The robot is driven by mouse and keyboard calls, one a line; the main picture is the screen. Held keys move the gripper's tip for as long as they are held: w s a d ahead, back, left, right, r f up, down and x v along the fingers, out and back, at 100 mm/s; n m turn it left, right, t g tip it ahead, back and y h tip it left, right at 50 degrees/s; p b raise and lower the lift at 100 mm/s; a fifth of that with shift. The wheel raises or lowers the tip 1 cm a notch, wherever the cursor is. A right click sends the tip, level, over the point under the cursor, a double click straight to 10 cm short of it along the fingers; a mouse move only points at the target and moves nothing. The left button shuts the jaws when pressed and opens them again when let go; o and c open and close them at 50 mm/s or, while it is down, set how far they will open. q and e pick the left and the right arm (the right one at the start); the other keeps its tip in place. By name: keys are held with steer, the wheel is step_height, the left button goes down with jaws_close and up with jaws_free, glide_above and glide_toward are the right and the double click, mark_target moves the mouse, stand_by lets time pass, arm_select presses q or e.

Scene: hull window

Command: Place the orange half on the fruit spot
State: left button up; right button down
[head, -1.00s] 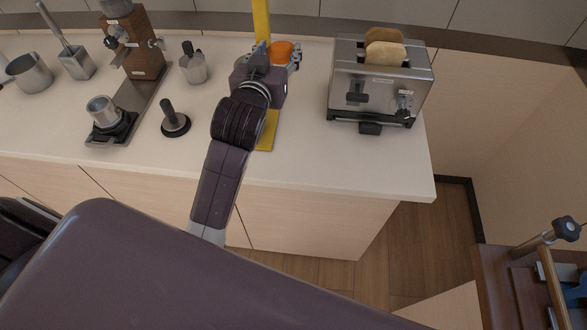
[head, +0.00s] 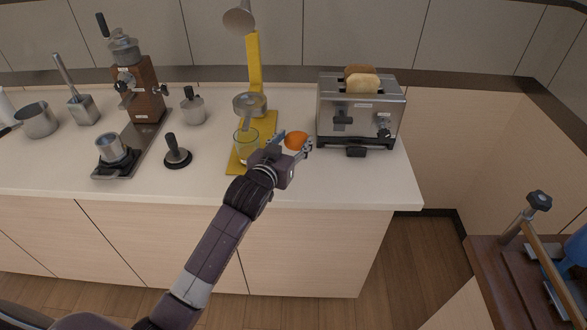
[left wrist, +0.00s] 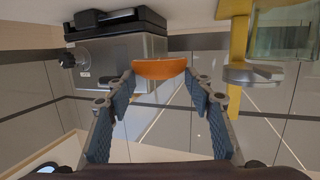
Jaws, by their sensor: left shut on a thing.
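The orange half (head: 296,140) is held between the fingers of my left gripper (head: 293,143), to the right of the yellow press and left of the toaster. In the left wrist view the orange half (left wrist: 160,68) sits between the fingertips (left wrist: 160,76), which are closed on its two sides. The yellow press (head: 254,60) has a grey cone (head: 238,19) at its top and a metal cup (head: 250,98) below. A glass (head: 246,147) stands on its base. I cannot make out a marked fruit spot. My right gripper is not in view.
The toaster (head: 345,108) with bread slices stands close to the right of the gripper. A tamper (head: 177,152), a small pitcher (head: 193,110) and a grinder (head: 146,95) are to the left. The counter (head: 205,180) is clear along its front.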

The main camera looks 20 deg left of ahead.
arm_select(q)
step_height(320, 180, down, 10)
steer(key=shift+s+f, duration=0.1)
stand_by(0.4)
steer(key=shift+f, duration=0.15)
steer(key=o, duration=1.2)
steer(key=shift+r, duration=0.3)
steer(key=shift+s+f, duration=0.1)
steer(key=shift+s, duration=0.15)
steer(key=s, duration=0.3)
steer(key=s+r, duration=0.1)
steer(key=s, duration=0.3)
steer(key=s+r+b, duration=0.1)
steer(key=s, duration=0.3)
steer(key=shift+s+a+r, duration=0.15)
steer(key=shift+a, duration=0.1)
